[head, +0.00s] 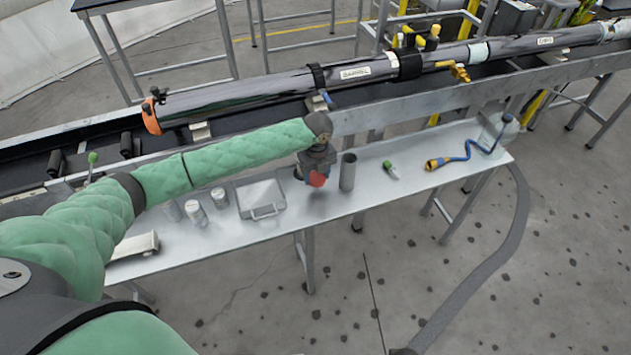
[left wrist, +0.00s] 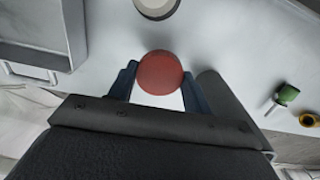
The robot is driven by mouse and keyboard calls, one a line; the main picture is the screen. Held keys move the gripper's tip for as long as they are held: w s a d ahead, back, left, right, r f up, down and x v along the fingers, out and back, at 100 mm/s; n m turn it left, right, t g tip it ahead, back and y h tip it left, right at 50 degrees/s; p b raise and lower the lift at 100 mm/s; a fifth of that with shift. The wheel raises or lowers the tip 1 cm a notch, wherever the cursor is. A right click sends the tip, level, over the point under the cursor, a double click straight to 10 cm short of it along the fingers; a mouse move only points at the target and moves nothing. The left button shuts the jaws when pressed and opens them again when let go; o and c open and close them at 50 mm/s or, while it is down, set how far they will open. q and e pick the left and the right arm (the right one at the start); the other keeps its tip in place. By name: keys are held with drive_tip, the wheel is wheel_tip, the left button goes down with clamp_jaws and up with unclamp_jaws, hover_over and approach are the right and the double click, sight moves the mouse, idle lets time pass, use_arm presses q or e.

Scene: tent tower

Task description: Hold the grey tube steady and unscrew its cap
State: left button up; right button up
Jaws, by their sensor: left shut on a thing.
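The grey tube (head: 348,172) stands upright on the table, just right of my left gripper in the head view. In the left wrist view a dark grey cylinder, seemingly the tube (left wrist: 226,92), shows right of the fingers. My left gripper (head: 318,176) is shut on a round red cap (left wrist: 160,73), with one finger on each side of it. The cap also shows below the gripper in the head view (head: 318,180). It appears beside the tube, apart from it. What lies under the cap is hidden. My right gripper is not in view.
The table (head: 270,229) holds a grey case (head: 261,198), white jars (head: 196,213), a green-topped item (head: 390,170) and a blue hose with a yellow end (head: 436,163). A long barrel (head: 240,92) lies behind. The table's front edge is near the tube.

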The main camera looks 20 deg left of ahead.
sight(317, 177)
use_arm(q)
wheel_tip(317, 177, down, 3)
drive_tip(key=shift+f+p, duration=0.15)
drive_tip(key=shift+p, duration=0.4)
drive_tip(key=shift+f, duration=0.4)
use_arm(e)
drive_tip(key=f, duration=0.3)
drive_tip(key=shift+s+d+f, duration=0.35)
use_arm(q)
drive_tip(key=shift+f, duration=0.15)
drive_tip(key=o, duration=1.1)
drive_tip(key=shift+r, duration=0.6)
wheel_tip(317, 177, up, 11)
drive_tip(key=b, duration=0.3)
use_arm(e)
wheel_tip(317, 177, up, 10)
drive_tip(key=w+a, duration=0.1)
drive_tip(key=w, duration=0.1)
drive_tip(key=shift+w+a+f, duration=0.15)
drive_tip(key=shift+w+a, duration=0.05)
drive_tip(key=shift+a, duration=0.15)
